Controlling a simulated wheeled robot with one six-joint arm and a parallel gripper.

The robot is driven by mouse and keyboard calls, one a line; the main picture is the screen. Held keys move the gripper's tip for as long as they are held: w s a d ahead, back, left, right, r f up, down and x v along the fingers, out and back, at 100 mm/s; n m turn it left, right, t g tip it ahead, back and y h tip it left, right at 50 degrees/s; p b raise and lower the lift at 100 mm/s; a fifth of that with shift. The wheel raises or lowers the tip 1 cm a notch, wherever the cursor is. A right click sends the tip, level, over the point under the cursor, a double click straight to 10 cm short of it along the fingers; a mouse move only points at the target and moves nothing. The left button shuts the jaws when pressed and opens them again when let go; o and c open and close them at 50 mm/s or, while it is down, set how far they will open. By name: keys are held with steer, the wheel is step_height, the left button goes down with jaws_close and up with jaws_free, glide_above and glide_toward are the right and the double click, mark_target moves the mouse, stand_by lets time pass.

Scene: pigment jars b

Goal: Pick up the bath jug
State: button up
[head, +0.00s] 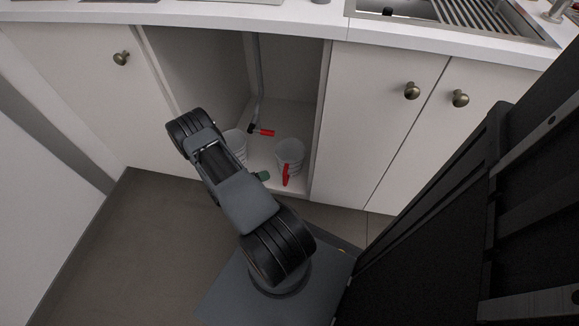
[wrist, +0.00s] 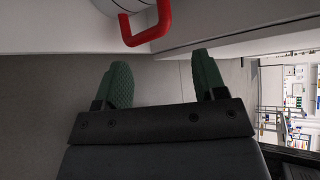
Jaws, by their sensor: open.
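A pale grey jug (head: 290,151) with a red handle (head: 286,174) stands in the open cupboard, near its front right. A second pale vessel (head: 236,140) stands to its left, partly hidden by my arm. In the wrist view a pale jug (wrist: 128,6) with a red handle (wrist: 152,30) shows at the top edge, mostly cut off. My gripper (wrist: 162,72) is open and empty, its green fingers spread below the handle and apart from it. In the head view one green fingertip (head: 262,175) shows just left of the red handle; the rest is hidden by my arm.
The cupboard's right side wall (head: 320,120) stands close beside the jug. A grey pipe (head: 261,75) runs down inside, with a small red and black item (head: 265,132) near its foot. Closed doors (head: 385,110) flank the opening. The floor (head: 120,240) at left is clear.

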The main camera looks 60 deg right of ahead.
steer(key=b, duration=0.2)
glide_toward(289, 164)
step_height(289, 164, down, 3)
steer(key=shift+s+r+b+x, duration=0.15)
steer(key=shift+b+x, duration=0.45)
steer(key=shift+x, duration=0.75)
steer(key=shift+s+r+b+x, duration=0.15)
steer(key=shift+b+x, duration=0.4)
steer(key=shift+x, duration=0.75)
steer(key=shift+c, duration=0.3)
jaws_close()
